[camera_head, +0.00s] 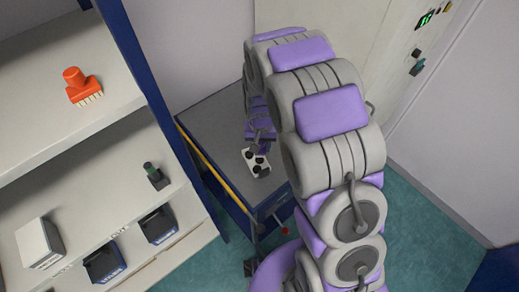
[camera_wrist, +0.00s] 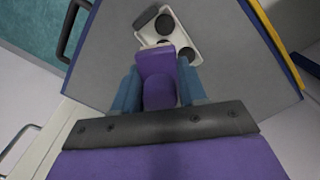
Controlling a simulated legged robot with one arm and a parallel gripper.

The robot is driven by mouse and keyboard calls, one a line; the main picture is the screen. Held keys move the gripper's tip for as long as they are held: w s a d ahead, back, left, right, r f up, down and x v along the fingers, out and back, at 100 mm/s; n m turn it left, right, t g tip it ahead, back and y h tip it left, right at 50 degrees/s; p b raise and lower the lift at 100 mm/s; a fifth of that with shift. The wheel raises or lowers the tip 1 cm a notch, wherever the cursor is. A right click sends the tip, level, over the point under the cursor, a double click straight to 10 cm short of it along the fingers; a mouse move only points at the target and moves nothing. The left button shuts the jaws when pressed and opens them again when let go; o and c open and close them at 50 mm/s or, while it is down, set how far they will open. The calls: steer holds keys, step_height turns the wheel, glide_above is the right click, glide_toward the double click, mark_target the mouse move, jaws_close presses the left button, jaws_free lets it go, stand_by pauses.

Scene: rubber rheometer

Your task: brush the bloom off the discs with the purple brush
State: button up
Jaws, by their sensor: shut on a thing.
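My gripper (camera_wrist: 159,72) is shut on the purple brush (camera_wrist: 158,92), its blue fingers on either side of the handle. In the head view my gripper (camera_head: 261,134) is low over the grey cart top, partly hidden by my arm. A white tray (camera_wrist: 197,28) with dark discs (camera_wrist: 164,24) lies just beyond the brush. The tray also shows in the head view (camera_head: 250,168). One greyer disc (camera_wrist: 145,18) overlaps the tray's left edge. The brush's far end overlaps the tray's near part in the wrist view; I cannot tell whether it touches a disc.
The grey cart top (camera_head: 205,120) has a yellow edge strip (camera_head: 197,150) on its left. Shelves at left hold an orange brush (camera_head: 80,86), a small dark green-topped item (camera_head: 154,174) and several boxes (camera_head: 40,243). A pale cabinet (camera_head: 350,40) stands behind. The cart top around the tray is clear.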

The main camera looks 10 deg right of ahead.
steer(key=shift+a+r+p, duration=0.1)
steer(key=shift+r+p, duration=0.25)
steer(key=shift+r, duration=0.9)
